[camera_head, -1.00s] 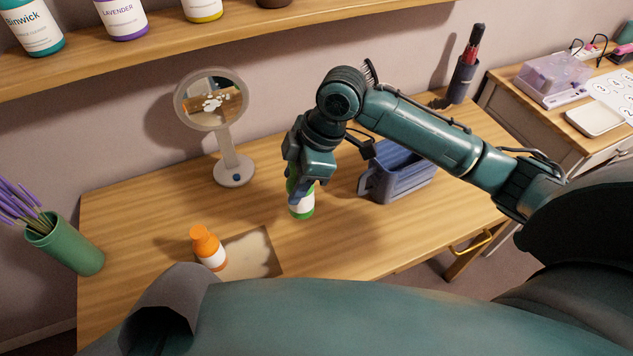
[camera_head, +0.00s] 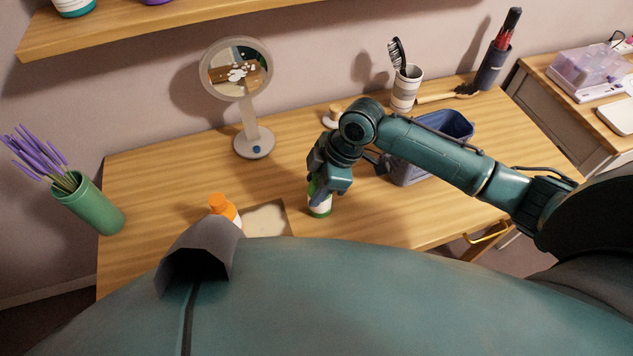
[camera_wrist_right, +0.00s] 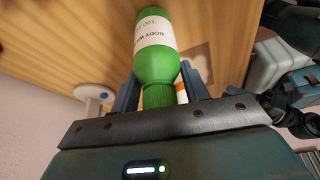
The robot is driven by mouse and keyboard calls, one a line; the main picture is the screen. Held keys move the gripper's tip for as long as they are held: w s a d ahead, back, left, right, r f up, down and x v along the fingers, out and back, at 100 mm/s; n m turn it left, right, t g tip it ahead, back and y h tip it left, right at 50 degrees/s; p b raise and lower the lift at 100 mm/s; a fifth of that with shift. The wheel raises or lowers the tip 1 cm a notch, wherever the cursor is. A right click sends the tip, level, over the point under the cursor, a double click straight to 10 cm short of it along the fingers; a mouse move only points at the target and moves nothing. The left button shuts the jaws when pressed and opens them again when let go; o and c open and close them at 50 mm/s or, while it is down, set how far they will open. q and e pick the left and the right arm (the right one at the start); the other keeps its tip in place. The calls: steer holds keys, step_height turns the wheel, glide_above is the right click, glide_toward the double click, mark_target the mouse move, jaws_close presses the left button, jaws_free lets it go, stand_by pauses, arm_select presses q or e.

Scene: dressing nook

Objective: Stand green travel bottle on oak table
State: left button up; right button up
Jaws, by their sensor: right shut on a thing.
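The green travel bottle with a white label (camera_head: 320,204) is upright at the oak table (camera_head: 370,230), under my right gripper (camera_head: 318,190). Its base appears at or very near the tabletop; I cannot tell whether it touches. In the right wrist view the green bottle (camera_wrist_right: 157,50) has its ribbed cap between the two fingers of my right gripper (camera_wrist_right: 160,92), which is shut on it. The gripper hides the bottle's top in the head view. My left gripper is not in view.
A round mirror (camera_head: 253,143) stands behind, a blue bin (camera_head: 410,172) to the right. A green vase (camera_head: 92,207) is far left. A striped cup (camera_head: 405,90) stands at the back.

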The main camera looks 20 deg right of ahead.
steer(key=o, duration=1)
steer(key=shift+f, duration=0.15)
steer(key=shift+o, duration=0.2)
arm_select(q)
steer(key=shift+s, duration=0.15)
arm_select(e)
steer(key=v, duration=1.2)
steer(key=shift+d, duration=0.1)
